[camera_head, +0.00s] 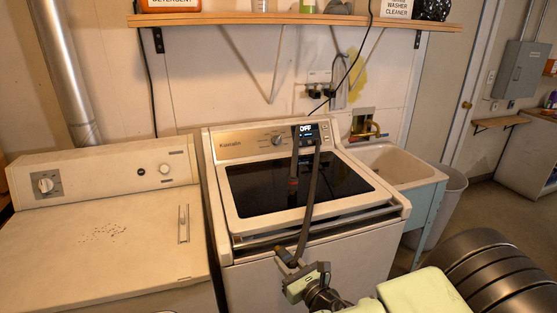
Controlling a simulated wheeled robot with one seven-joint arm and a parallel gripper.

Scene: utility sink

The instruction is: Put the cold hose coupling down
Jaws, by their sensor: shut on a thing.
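My gripper (287,258) is at the lower middle, in front of the washer's front edge. Its dark fingers look shut on the lower end of a dark grey hose (308,205). The cold hose coupling seems to be at this held end, but the fingers hide it and I cannot make it out. The hose rises over the washer lid to the control panel. A second dark strand (294,160) with a red band hangs beside it over the lid. I cannot tell whether the two strands are one hose.
The white top-loading washer (237,244) has its dark glass lid (250,190) closed. A dryer (60,240) with a mostly clear top stands at left. A utility sink (425,176) with a brass faucet (372,133) is at right, beside a grey bin (452,190). A shelf (290,19) runs above.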

